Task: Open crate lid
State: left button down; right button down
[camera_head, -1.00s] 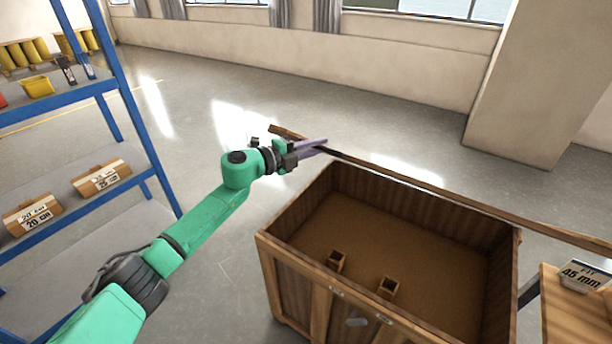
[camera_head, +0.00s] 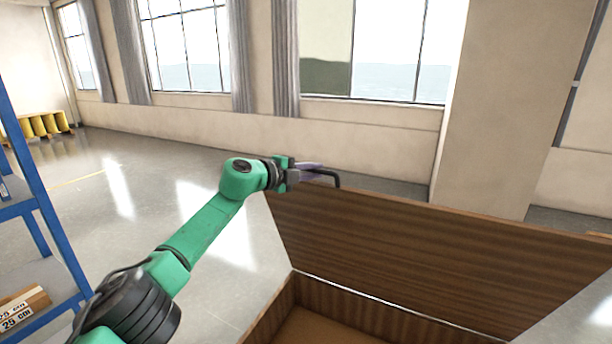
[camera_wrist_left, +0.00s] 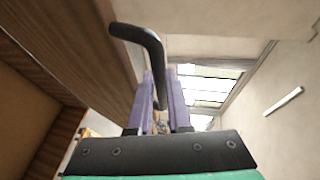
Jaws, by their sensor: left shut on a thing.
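The brown wooden crate lid (camera_head: 430,255) stands raised at the far side of the crate (camera_head: 275,310), its broad inner face toward me in the head view. The crate is open beneath it, and only its far part shows at the bottom edge. A dark bent handle (camera_head: 337,180) is at the lid's top left edge. My left gripper (camera_head: 312,172) is shut on this handle. In the left wrist view, the handle (camera_wrist_left: 150,48) runs down between the purple fingers (camera_wrist_left: 161,105), with the lid (camera_wrist_left: 80,45) at left. My right gripper is out of view.
A blue shelf rack (camera_head: 40,185) stands at the left with a labelled box (camera_head: 22,308) low on it. Beyond the lid are a low wall, windows (camera_head: 185,50) and a wide pillar (camera_head: 500,100). The grey floor (camera_head: 130,210) at left of the lid is clear.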

pick_arm(q)
jog(key=shift+w+d+r, duration=0.15)
jog(key=shift+w, duration=0.25)
jog(key=c, duration=0.8)
grip_release()
jog(key=shift+c, duration=0.2)
